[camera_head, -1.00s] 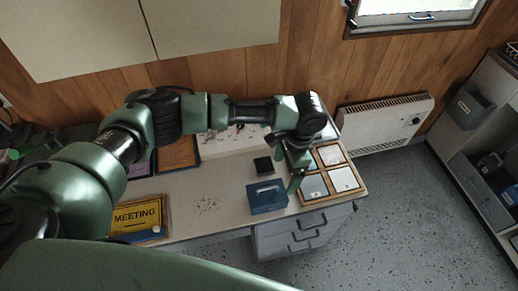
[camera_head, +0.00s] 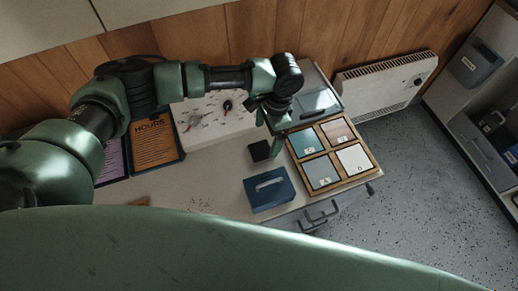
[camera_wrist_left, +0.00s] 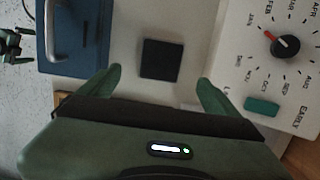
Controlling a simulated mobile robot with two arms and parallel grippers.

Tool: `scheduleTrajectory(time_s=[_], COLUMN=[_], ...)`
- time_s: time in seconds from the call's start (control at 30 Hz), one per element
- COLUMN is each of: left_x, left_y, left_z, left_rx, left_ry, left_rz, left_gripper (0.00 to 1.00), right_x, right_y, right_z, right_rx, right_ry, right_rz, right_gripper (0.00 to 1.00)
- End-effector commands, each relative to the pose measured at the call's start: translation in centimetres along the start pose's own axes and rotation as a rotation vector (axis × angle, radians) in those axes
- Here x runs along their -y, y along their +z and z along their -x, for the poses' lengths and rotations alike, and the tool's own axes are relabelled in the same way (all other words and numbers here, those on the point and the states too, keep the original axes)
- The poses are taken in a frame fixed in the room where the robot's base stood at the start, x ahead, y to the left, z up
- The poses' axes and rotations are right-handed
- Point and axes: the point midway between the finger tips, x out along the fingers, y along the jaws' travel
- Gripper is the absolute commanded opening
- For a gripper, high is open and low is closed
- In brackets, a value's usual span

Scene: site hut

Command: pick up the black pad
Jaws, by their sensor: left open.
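The black pad (camera_head: 261,151) is a small dark square lying flat on the pale desktop, just behind the blue box. It also shows in the left wrist view (camera_wrist_left: 160,60), just beyond the fingertips and between their lines. My left gripper (camera_head: 271,132) is above the desk, close to the pad on its far right side in the head view. In the left wrist view its fingers (camera_wrist_left: 160,78) are spread wide with nothing between them. I cannot tell its exact height above the pad.
A blue box with a handle (camera_head: 269,189) stands in front of the pad. A wooden tray (camera_head: 328,185) with coloured tiles lies to the right. A white dial board (camera_head: 213,127) is behind, with framed signs (camera_head: 154,143) at left. Desktop left of the pad is mostly clear.

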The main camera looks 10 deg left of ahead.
Motion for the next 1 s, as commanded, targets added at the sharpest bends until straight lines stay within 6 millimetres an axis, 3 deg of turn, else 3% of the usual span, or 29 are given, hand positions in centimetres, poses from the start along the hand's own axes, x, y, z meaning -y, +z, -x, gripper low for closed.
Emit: scheduleTrajectory(time_s=[0.5, 0.77, 0.87, 1.0], left_x=[0.3, 0.3, 0.3, 0.3], left_y=[0.7, 0.7, 0.6, 0.6], left_z=[-6.4, -6.8, -6.8, -6.8], left_rx=[0.002, 0.000, 0.000, 0.000], left_ry=[0.001, 0.000, 0.000, 0.000], left_rz=[0.000, 0.000, 0.000, 0.000], left_gripper=[0.93, 0.93, 0.70, 0.32], right_x=[-0.1, 0.0, 0.0, 0.0], right_y=[-0.3, -0.4, -0.4, -0.5], right_z=[1.8, 1.7, 1.7, 1.7], right_rx=[-0.002, -0.004, -0.004, -0.005], right_ry=[0.000, 0.000, 0.000, 0.000], right_rz=[0.001, 0.002, 0.002, 0.002], right_gripper=[1.00, 1.00, 1.00, 1.00])
